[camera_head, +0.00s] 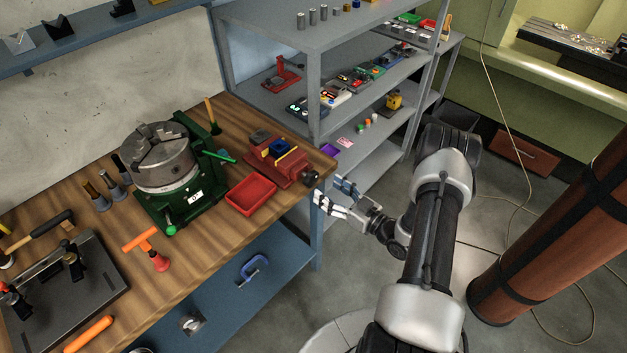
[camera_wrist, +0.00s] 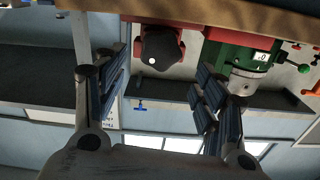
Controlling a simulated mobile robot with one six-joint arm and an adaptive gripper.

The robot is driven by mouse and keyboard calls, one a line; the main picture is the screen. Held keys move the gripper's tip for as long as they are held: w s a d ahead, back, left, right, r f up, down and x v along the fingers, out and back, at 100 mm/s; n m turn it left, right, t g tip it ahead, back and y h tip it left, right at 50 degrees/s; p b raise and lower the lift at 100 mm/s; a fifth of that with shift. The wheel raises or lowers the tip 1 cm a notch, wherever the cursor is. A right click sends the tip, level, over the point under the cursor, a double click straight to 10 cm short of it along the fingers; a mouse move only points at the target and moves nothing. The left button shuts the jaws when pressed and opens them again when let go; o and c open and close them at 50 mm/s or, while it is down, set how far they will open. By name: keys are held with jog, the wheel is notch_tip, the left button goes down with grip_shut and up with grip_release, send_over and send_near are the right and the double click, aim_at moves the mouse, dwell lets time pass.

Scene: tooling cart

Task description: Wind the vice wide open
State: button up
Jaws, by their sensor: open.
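The red vice (camera_head: 280,164) sits on the wooden bench near its right end. A blue piece with yellow edges (camera_head: 279,149) shows between or on its jaws; I cannot tell how wide the jaws stand. Its dark round knob (camera_head: 309,177) is at the bench's edge, facing my arm. My gripper (camera_head: 334,195) is open and empty, just off the bench edge, a little right of and apart from the knob. In the wrist view, which looks upside down, the knob (camera_wrist: 160,52) with a pale dot appears between my open fingers (camera_wrist: 160,80), beyond them, with the red vice body (camera_wrist: 185,30) behind it.
A red tray (camera_head: 251,195) lies beside the vice. A green rotary table with a grey chuck (camera_head: 160,157) stands left of it; an orange T-handled tool (camera_head: 147,250) lies nearer. Grey shelves (camera_head: 325,125) stand behind. Open floor lies around my arm; a brown column (camera_head: 560,230) stands right.

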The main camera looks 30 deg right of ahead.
aim_at(314, 179)
jog(key=x, duration=0.7)
jog(key=shift+b, duration=0.35)
jog(key=shift+c, duration=0.5)
jog(key=c, duration=1)
